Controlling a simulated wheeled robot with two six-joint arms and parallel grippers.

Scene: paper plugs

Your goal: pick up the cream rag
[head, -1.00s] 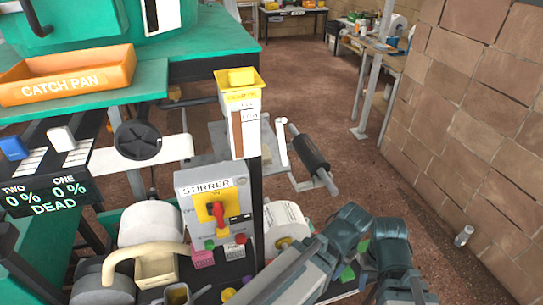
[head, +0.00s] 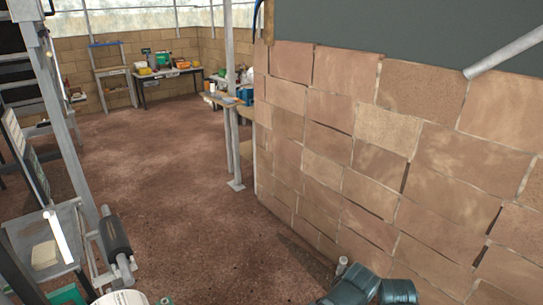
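I cannot pick out a cream rag for sure. A small pale cream block-like thing (head: 44,254) lies on a grey metal stand (head: 68,222) at the lower left; whether it is a rag I cannot tell. Dark teal links of my own arms show at the bottom edge, right of the middle. Neither gripper is in view.
A brick wall (head: 390,160) fills the right side. The brown floor (head: 170,170) is open through the middle. A steel post (head: 231,120) stands by a cluttered bench (head: 222,99). A farther table (head: 168,72) holds yellow and orange things. A black roller (head: 116,235) is at lower left.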

